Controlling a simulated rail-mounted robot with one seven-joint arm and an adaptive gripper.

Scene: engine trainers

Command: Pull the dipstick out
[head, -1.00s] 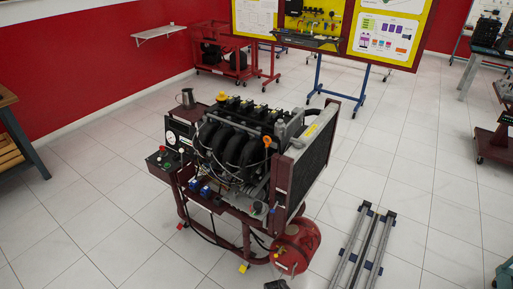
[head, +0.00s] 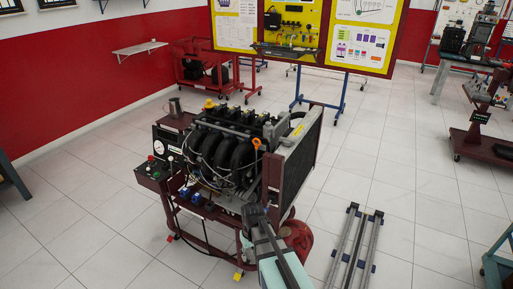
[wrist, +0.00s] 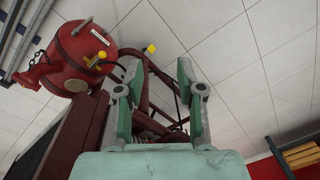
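The dipstick's orange handle (head: 257,144) stands up at the front right of the engine (head: 225,148), beside the radiator. It is seated in the engine, and its lower part is hidden. My gripper (head: 252,212) is in front of the stand's right side, below the dipstick handle in the picture and apart from it. In the wrist view, my gripper (wrist: 158,68) shows its two fingers spread apart with nothing between them. The dipstick does not show in the wrist view.
The radiator (head: 300,155) stands right of the engine on the wheeled red stand (head: 222,228). A red tank (head: 297,236) sits low at its right; it also shows in the wrist view (wrist: 75,55). Metal rails (head: 357,245) lie on the floor at right.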

